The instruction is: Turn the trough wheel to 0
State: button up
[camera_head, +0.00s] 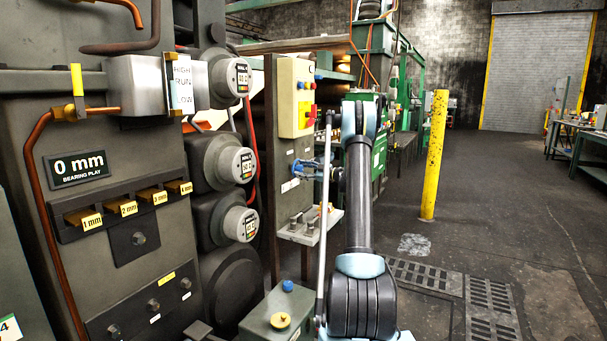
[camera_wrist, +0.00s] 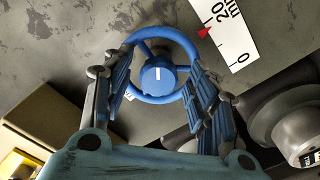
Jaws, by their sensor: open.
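The trough wheel (camera_wrist: 132,88) is a blue ring with spokes and a blue hub, mounted on a grey panel in the wrist view. A white mark on the hub points up in the picture. Beside it is a white scale plate (camera_wrist: 227,38) marked 20, mm and 0. A red pointer (camera_wrist: 204,32) sits near the 20 end, away from the 0. My gripper (camera_wrist: 160,80) is open, with one finger on each side of the wheel. Firm contact cannot be told. In the head view my gripper (camera_head: 312,170) is at the panel, and the wheel is hard to tell from the blue fingers.
A yellow control box (camera_head: 294,98) is above my gripper on the panel. A small shelf (camera_head: 310,228) with metal handles sits below it. Round gauges (camera_head: 238,77) and dark housings stand to the left. A yellow post (camera_head: 434,155) and open floor lie to the right.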

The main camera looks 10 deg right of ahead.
jog(key=c, duration=1.1)
jog(key=shift+o, duration=0.2)
jog(key=shift+m, duration=0.3)
